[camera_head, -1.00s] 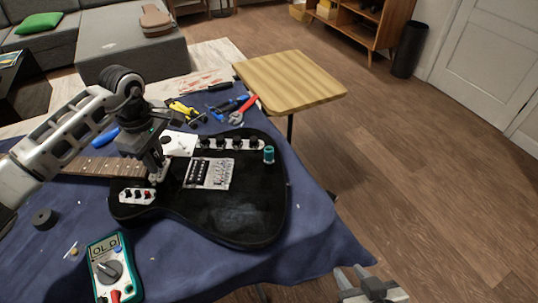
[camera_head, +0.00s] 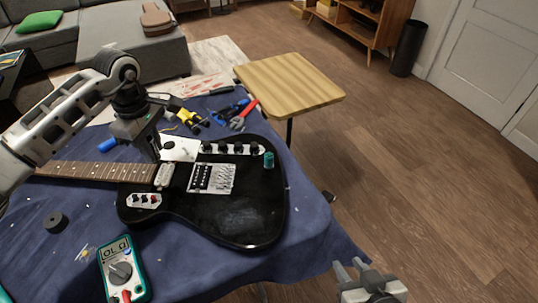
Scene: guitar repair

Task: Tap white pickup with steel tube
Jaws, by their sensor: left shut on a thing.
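The black guitar (camera_head: 232,215) lies on the blue-covered table with its neck to the left. Its white pickup (camera_head: 164,176) sits at the end of the fretboard, beside the metal bridge. My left gripper (camera_head: 153,156) points down just above and behind the pickup, with a small visible gap to it. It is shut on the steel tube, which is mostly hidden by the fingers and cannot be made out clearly. My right gripper (camera_head: 351,271) is open and empty at the bottom right, off the table's edge.
A multimeter (camera_head: 122,271) and a dark roll (camera_head: 55,222) lie in front of the guitar. Pliers (camera_head: 190,120) and a red-handled tool (camera_head: 243,114) lie behind. A wooden side table (camera_head: 290,82) stands beyond.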

